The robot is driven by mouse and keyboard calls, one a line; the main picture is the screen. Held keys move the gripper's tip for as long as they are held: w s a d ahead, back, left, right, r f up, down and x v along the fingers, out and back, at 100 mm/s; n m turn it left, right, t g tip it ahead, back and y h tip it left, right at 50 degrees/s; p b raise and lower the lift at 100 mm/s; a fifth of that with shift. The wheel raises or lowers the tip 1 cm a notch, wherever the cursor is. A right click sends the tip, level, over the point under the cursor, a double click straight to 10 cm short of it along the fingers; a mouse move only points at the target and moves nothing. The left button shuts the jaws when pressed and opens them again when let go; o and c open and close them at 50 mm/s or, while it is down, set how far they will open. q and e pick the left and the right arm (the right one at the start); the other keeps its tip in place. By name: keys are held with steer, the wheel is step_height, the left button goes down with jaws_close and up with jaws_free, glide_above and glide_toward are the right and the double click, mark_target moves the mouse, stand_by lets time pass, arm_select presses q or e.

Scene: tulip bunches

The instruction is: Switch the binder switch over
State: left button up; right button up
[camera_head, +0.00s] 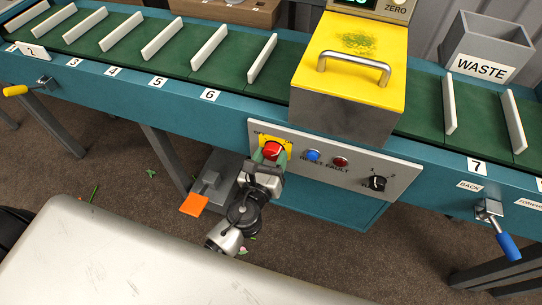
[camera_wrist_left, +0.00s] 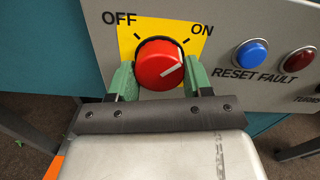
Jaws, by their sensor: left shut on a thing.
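The red rotary switch (camera_head: 272,149) sits on a yellow plate on the grey control panel (camera_head: 399,176). In the left wrist view the red knob (camera_wrist_left: 158,62) lies between the labels OFF at upper left and ON at upper right. Its white mark points right and slightly up, towards the ON side. My left gripper (camera_head: 269,156) is shut on the knob, with one green finger on each side of it; the fingers also show in the left wrist view (camera_wrist_left: 160,80). My right gripper is in neither view.
A blue button (camera_head: 313,155), a red fault light (camera_head: 341,162) and a black dial (camera_head: 378,183) are right of the switch. The yellow-topped box (camera_head: 350,60) stands above on the green conveyor. A blue-handled lever (camera_head: 506,244) is at right, an orange pedal (camera_head: 194,204) below left.

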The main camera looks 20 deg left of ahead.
arm_select(q)
steer(key=shift+n, duration=0.4)
steer(key=n+b, duration=0.2)
steer(key=n, duration=0.4)
steer(key=shift+d+n+b, duration=0.15)
steer(key=shift+n+b, duration=0.15)
steer(key=shift+b, duration=0.05)
steer(key=n, duration=0.3)
steer(key=shift+n+b, duration=0.3)
steer(key=shift+b, duration=0.05)
steer(key=n, duration=0.2)
steer(key=shift+r+n, duration=0.1)
steer(key=shift+n, duration=2.3)
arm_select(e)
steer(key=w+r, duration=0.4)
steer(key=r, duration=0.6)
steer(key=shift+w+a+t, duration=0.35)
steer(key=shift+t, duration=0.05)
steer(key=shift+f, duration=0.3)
